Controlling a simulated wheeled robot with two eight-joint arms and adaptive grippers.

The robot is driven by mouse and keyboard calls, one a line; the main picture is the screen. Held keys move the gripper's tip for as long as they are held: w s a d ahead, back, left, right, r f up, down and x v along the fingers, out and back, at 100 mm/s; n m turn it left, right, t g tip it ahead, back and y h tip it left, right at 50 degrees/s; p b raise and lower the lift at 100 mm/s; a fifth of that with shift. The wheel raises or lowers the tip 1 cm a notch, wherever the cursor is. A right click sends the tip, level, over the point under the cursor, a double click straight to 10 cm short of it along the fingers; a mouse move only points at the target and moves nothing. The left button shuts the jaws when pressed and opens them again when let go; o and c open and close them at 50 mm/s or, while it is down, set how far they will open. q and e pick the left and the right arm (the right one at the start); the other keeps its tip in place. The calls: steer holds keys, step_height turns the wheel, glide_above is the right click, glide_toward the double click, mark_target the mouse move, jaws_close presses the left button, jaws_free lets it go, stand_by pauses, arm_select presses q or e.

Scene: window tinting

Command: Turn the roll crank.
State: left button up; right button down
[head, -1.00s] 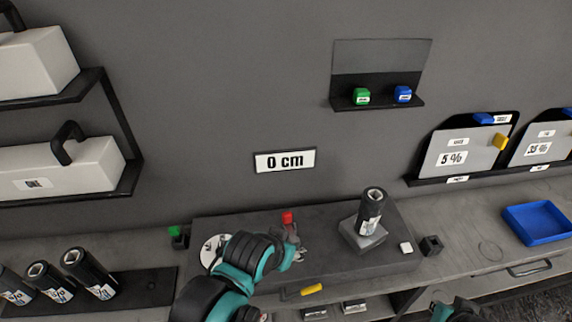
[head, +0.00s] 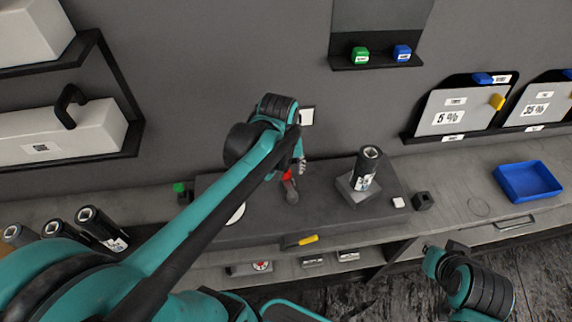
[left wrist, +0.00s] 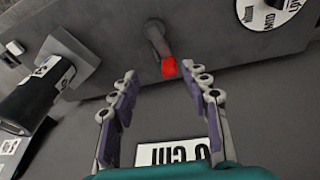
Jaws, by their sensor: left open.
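The roll crank (head: 291,188) is a short grey arm with a red knob on the dark bench block (head: 250,228). In the left wrist view the crank arm (left wrist: 156,38) ends in the red knob (left wrist: 169,67), ahead of the fingertips and roughly between their lines. My left gripper (left wrist: 163,82) is open and empty, apart from the knob. In the head view the left gripper (head: 300,163) is over the back of the block, just behind the knob, partly hidden by its wrist.
A black roll (head: 367,168) stands on a grey pedestal right of the crank. A white dial (left wrist: 270,15) is on the block, mostly covered by my left arm in the head view. A blue tray (head: 528,181) lies far right.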

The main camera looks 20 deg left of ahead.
mark_target(286, 172)
arm_select(q)
steer(key=w+n, duration=0.1)
steer(key=w+a+f+g+p, duration=0.1)
steer(key=w+a+n+g, duration=0.1)
steer(key=w, duration=0.1)
steer(key=shift+a+f+n, duration=0.1)
steer(key=shift+f+n, duration=0.05)
steer(key=shift+n, duration=0.15)
steer(key=shift+w+a+f+n+g+p, duration=0.25)
steer(key=shift+w+f+n+g+p, duration=0.05)
steer(key=shift+w+f, duration=0.1)
step_height(286, 172, down, 8)
steer(key=shift+r+b, duration=0.15)
steer(key=shift+b, duration=1)
jaws_close()
